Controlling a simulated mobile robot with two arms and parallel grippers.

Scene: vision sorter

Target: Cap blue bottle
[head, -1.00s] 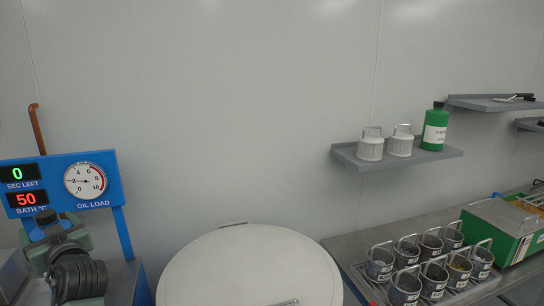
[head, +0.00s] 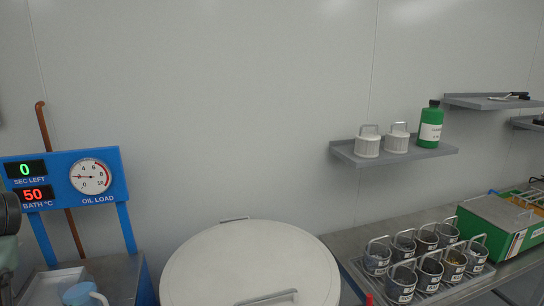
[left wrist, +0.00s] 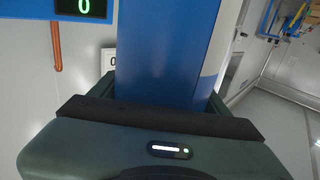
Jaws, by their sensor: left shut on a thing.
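The blue bottle (left wrist: 168,50) fills the middle of the left wrist view, large and close, with a pale band along its right side. My left gripper (left wrist: 162,92) is shut on it, a finger showing on each side. The bottle's top and any cap are outside the left wrist view. In the head view only a dark part of my left arm (head: 8,230) shows at the left edge; the bottle cannot be made out there. My right gripper is not in view.
A blue gauge panel (head: 62,180) stands at left, above a bench with a white tray (head: 45,282) and light-blue cup (head: 80,293). A large round lid (head: 250,265) is in the middle. At right are several labelled baskets (head: 400,285) and a shelf (head: 400,153) holding a green bottle (head: 430,128).

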